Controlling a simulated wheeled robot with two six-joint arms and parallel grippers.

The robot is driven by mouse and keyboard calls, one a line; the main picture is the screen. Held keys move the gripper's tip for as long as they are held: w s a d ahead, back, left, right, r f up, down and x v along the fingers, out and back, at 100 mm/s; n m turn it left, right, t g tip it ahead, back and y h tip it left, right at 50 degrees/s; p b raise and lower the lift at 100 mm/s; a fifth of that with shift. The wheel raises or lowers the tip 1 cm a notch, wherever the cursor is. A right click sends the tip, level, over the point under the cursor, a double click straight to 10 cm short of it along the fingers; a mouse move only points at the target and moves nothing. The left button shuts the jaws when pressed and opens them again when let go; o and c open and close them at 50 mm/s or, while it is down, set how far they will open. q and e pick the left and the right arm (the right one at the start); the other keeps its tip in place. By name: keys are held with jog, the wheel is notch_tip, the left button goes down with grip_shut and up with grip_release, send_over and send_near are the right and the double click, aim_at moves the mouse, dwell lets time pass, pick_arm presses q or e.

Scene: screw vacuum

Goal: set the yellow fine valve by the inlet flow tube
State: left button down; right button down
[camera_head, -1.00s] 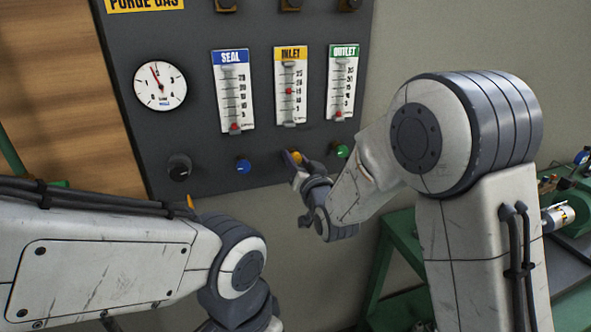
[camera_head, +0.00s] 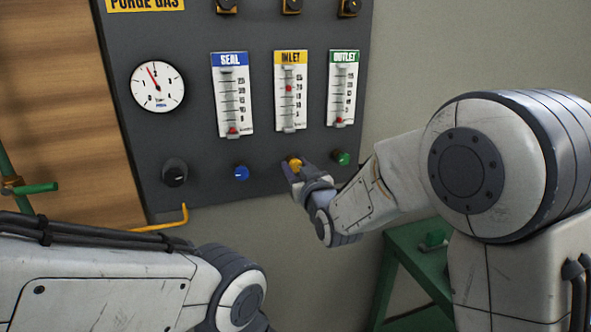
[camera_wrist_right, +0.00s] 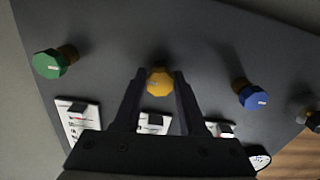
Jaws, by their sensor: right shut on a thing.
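The yellow fine valve (camera_head: 295,163) is a small knob on the dark panel, below the inlet flow tube. The inlet flow tube (camera_head: 291,108) has a yellow INLET label, and its red float sits in the upper part of the scale. My right gripper (camera_head: 291,170) is at the yellow valve. In the right wrist view, the fingers of my right gripper (camera_wrist_right: 160,90) are shut on the yellow valve (camera_wrist_right: 159,82), one on each side. My left arm shows at the lower left, but its gripper is out of view.
A blue knob (camera_head: 241,173) and a green knob (camera_head: 342,158) flank the yellow valve. A black knob (camera_head: 174,173) and a round gauge (camera_head: 157,86) are farther left. The seal tube (camera_head: 232,98) and outlet tube (camera_head: 342,90) stand beside the inlet tube. A green stand (camera_head: 408,262) is lower right.

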jog(key=shift+c, duration=2.3)
grip_release()
jog(key=b+v, duration=0.2)
jog(key=v, duration=0.8)
jog(key=shift+s, duration=0.3)
jog(key=s+a+f+n+g+h+p, duration=0.1)
jog(key=s+f+g+p, duration=0.2)
jog(key=s+f+g, duration=0.45)
jog(key=s+a+f+n+g+h+p, duration=0.15)
jog(key=s+g+p, duration=0.3)
jog(key=s, duration=0.65)
jog(key=s+d+g+h, duration=0.2)
jog(key=s+d+g, duration=0.2)
jog(key=s, duration=0.7)
jog(key=shift+g+p, duration=0.35)
jog(key=shift+g, duration=0.25)
